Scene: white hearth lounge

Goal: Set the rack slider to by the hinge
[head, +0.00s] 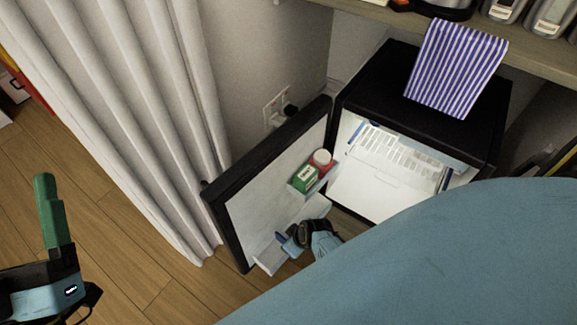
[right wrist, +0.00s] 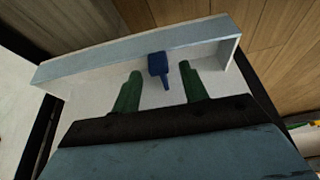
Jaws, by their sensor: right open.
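The rack is the white lower door shelf (head: 268,258) on the inside of the open black fridge door (head: 228,222). Its pale front bar (right wrist: 100,65) crosses the right wrist view. A dark blue slider (right wrist: 158,66) stands on the bar, a little right of its middle there. My right gripper (right wrist: 160,88) is open, its green fingers on either side of the slider's stem; contact is unclear. In the head view my right gripper (head: 294,240) is at the shelf, its fingers mostly hidden. My left gripper (head: 46,185) is raised at the left, green fingers overlapping, away from the fridge.
A black fridge (head: 405,85) stands open under a wooden shelf (head: 535,50), with a striped cloth (head: 455,70) on top. A green box (head: 303,178) and a red-lidded jar (head: 322,160) sit on the upper door shelf. A white curtain (head: 120,110) hangs left of the door.

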